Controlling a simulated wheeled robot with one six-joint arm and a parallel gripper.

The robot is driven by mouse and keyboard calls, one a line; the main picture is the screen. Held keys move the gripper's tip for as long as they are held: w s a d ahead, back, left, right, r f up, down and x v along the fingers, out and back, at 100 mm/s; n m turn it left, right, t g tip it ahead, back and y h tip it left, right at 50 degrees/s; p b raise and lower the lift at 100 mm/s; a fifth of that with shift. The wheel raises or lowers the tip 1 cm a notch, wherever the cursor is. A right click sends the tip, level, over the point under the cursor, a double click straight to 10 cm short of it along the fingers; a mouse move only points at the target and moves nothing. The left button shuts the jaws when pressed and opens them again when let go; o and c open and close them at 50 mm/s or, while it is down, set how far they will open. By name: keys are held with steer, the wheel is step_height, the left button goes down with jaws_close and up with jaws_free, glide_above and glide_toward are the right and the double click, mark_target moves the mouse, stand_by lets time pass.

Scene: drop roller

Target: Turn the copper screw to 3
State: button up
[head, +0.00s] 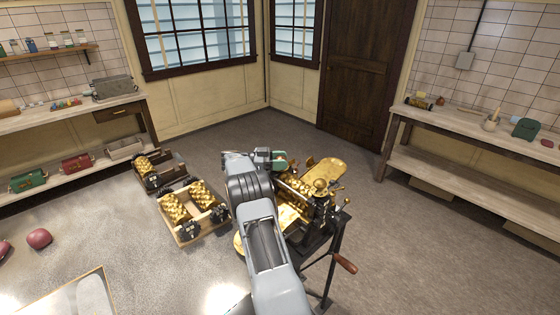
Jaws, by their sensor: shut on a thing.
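The brass drop roller machine (322,186) stands on a dark metal stand in the middle of the room. It has a rounded brass plate, rollers, a ball-topped post and a crank with a wooden handle (345,262). My grey arm reaches up from the bottom and covers the machine's left side. My gripper (281,165) is at the machine's far left end, shut on a part of it. The fingertips are small and partly hidden. I cannot make out the copper screw or any number marks.
A wooden tray with brass rollers (192,212) and a darker tray (158,171) lie left of the machine. A workbench (70,117) runs along the left wall, another (480,125) along the right. Open floor lies between the machine and the right bench.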

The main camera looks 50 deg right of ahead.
steer(key=shift+r+m+g+y, duration=0.2)
steer(key=shift+m+g+y, duration=0.2)
steer(key=shift+y, duration=0.1)
steer(key=o, duration=0.9)
steer(key=shift+f, duration=0.1)
